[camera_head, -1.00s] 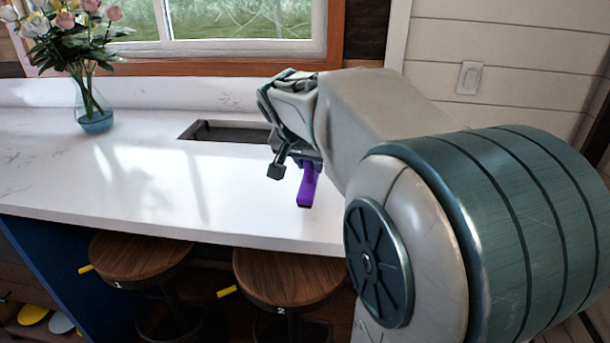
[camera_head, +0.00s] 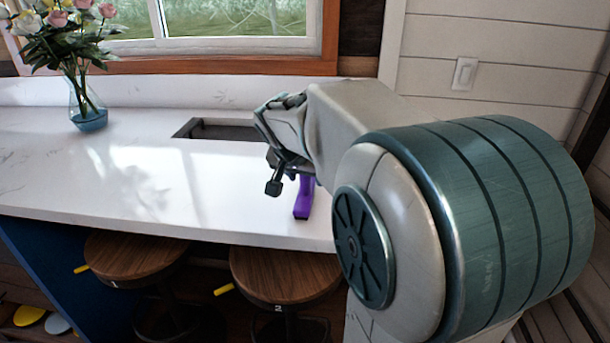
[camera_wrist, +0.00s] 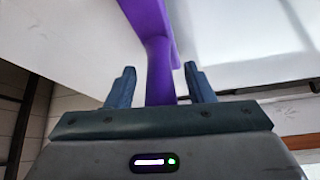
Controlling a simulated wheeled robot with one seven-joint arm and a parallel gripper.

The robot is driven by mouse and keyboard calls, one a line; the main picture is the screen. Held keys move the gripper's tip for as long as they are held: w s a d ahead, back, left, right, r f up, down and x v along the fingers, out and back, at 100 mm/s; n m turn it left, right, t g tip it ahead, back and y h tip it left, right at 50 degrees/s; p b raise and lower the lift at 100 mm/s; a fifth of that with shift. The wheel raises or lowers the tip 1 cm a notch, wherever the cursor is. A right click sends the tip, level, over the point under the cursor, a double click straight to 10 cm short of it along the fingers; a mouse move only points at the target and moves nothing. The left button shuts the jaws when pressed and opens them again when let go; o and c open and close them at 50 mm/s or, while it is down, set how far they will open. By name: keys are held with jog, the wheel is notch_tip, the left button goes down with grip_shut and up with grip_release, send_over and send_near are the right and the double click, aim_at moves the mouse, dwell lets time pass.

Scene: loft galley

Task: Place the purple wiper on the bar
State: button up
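The purple wiper (camera_head: 303,200) is at my gripper (camera_head: 283,180), over the near part of the white bar (camera_head: 120,190) in the head view. It hangs down toward the bar's front edge. I cannot tell whether its lower end touches the bar. In the wrist view, the wiper (camera_wrist: 160,70) runs between the two fingers of my gripper (camera_wrist: 161,72) and on past their tips. Narrow gaps show beside the handle there, but the wiper moves along with the gripper, so it appears held. The wiper's upper end is hidden in the head view.
A glass vase of flowers (camera_head: 88,112) stands at the bar's left. A dark recessed opening (camera_head: 215,131) lies behind my gripper. Two round wooden stools (camera_head: 285,272) stand below the front edge. The bar's surface between vase and gripper is clear.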

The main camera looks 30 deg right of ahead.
jog(key=shift+r, duration=0.25)
jog(key=v, duration=1.1)
jog(key=s+a+f+n+g+y, duration=0.1)
jog(key=s+a+f+n+y, duration=0.1)
jog(key=s+a+f+n, duration=0.2)
jog(key=s+a+f+n+y, duration=0.2)
jog(key=s+a+f+n, duration=0.3)
jog(key=s+f, duration=0.5)
notch_tip(320, 180, down, 4)
jog(key=shift+a+f+g+y, duration=0.2)
jog(key=shift+a+g+y, duration=0.05)
jog(key=shift+g+y, duration=0.15)
jog(key=shift+s, duration=0.1)
jog(key=shift+c, duration=1.3)
jog(key=shift+d, duration=0.1)
